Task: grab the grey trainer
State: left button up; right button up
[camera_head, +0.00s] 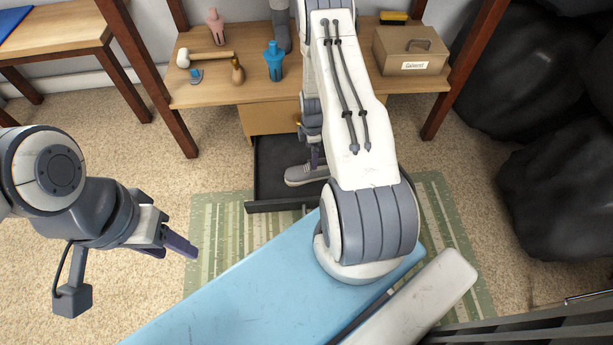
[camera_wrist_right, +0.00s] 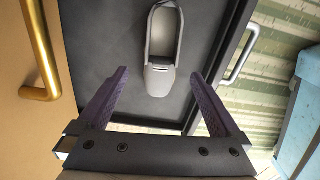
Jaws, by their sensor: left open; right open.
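The grey trainer (camera_head: 305,174) lies in the open dark drawer (camera_head: 268,180) under the wooden desk. In the right wrist view the trainer (camera_wrist_right: 162,48) lies on the drawer floor (camera_wrist_right: 103,38), with one end towards my gripper. My right gripper (camera_wrist_right: 163,85) is open and empty, its purple fingers spread to either side of the trainer's near end. I cannot tell how far above it they are. In the head view my right arm hides part of the drawer and the right gripper is mostly hidden. My left gripper (camera_head: 180,248) is open and empty at the left, away from the drawer.
The wooden desk (camera_head: 215,92) holds a mallet (camera_head: 207,57), blue bottle (camera_head: 274,62), pink bottle (camera_head: 215,27) and labelled box (camera_head: 411,52). A light blue surface (camera_head: 250,290) fills the front. Dark bulky shapes (camera_head: 560,190) stand at the right. Carpet at left is clear.

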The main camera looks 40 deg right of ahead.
aim_at(310, 166)
notch_tip(310, 166, down, 3)
jog(key=shift+f+b, duration=0.15)
jog(key=shift+b, duration=0.5)
jog(key=f+b, duration=0.3)
jog(key=f, duration=0.1)
jog(key=shift+a, duration=0.35)
jog(key=shift+f+b, duration=0.45)
jog(key=shift+r, duration=0.1)
jog(key=c, duration=1.5)
